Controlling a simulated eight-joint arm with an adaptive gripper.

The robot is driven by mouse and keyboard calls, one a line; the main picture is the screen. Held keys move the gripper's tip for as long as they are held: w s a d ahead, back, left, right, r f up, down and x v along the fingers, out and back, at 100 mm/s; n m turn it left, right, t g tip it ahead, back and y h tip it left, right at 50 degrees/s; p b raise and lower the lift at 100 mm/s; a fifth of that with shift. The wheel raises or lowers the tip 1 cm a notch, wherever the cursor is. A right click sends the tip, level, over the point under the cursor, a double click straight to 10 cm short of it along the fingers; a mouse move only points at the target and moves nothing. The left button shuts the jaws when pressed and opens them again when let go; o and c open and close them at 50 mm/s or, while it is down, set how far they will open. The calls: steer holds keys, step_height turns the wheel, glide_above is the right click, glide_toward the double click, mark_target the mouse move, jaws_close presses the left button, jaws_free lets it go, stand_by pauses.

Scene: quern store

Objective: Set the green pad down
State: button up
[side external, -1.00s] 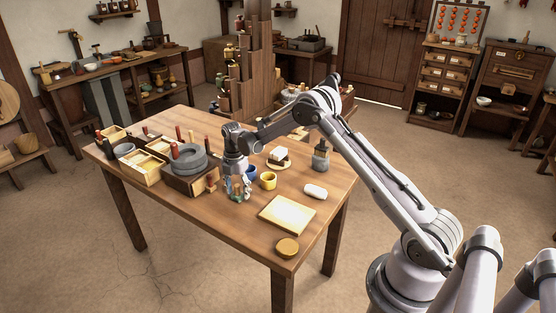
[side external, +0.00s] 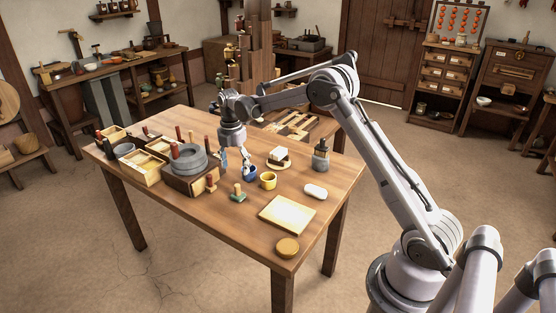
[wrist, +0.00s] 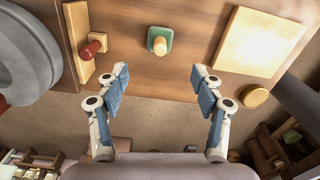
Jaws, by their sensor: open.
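The green pad (side external: 238,197) rests on the wooden table, with a light wooden knob standing up from it. It also shows in the wrist view (wrist: 159,41), ahead of the fingers and apart from them. My gripper (side external: 235,165) is open and empty, raised above the table behind the pad. In the wrist view my gripper (wrist: 158,85) has its two blue-padded fingers spread wide with nothing between them.
A stone quern (side external: 188,158) on a wooden block stands left of the pad. The front table area is clear.

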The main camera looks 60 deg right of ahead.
steer(key=s+a+r+m+t, duration=0.2)
steer(key=s+a+r+m, duration=0.2)
steer(key=s+r, duration=0.25)
steer(key=s+a+r+m+t, duration=0.1)
steer(key=s+a+r+m, duration=0.4)
steer(key=r, duration=0.3)
steer(key=s+a+f+m+t, duration=0.1)
steer(key=s+a+m+t, duration=0.1)
steer(key=s+m, duration=0.3)
steer(key=s+a+f+m+t, duration=0.1)
steer(key=s+a+m, duration=0.3)
steer(key=s, duration=0.7)
steer(key=shift+a+m+t, duration=0.25)
steer(key=shift+m+t, duration=0.35)
steer(key=shift+m, duration=0.2)
steer(key=shift+s, duration=0.1)
